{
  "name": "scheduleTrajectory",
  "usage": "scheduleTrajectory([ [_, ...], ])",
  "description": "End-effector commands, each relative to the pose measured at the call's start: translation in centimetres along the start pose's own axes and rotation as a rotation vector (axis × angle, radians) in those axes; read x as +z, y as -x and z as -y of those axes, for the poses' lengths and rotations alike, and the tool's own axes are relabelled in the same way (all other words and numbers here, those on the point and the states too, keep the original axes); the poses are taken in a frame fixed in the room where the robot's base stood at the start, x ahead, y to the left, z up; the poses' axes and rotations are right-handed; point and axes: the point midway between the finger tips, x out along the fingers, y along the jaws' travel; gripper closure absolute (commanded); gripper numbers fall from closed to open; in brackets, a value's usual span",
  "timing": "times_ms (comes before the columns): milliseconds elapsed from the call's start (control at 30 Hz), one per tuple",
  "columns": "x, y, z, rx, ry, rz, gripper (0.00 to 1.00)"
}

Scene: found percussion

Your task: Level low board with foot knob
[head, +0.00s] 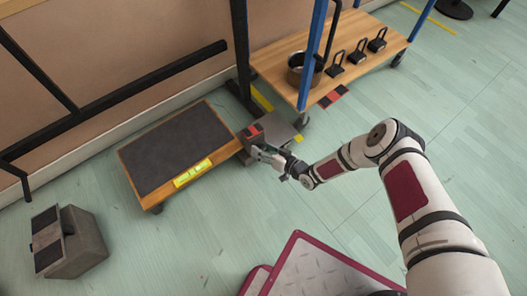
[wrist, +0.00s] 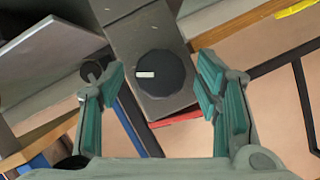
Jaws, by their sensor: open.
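The low board (head: 160,148) has a dark grey top and wooden edges and stands close to the floor by the wall. A yellow-green level (head: 192,173) lies along its front edge; its bubble is too small to read. A dark round knob (wrist: 155,75) with a white mark sits on a grey block (wrist: 138,32) in the wrist view. My gripper (head: 262,152) is at the board's right end, beside a dark block with a red patch (head: 252,132). In the wrist view my gripper (wrist: 161,72) is open, its green-padded fingers on either side of the knob, with visible gaps.
A wooden platform (head: 345,40) with blue posts, a pot (head: 298,70) and several black weights stands behind. A grey block with dark pads (head: 75,245) sits at lower left. A metal plate with a dark red rim (head: 320,270) lies in front. Floor at right is clear.

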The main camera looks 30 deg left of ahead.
Motion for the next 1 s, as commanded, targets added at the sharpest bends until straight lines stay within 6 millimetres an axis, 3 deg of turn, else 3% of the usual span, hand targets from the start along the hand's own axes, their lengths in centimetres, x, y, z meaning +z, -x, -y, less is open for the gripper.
scheduleTrajectory([
  [333,-0.03,-0.32,0.0,0.0,0.0,0.0,0.44],
  [533,-0.01,-0.31,0.01,0.0,0.0,0.0,0.9],
  [1000,0.03,-0.29,0.19,0.031,0.075,0.003,0.9],
])
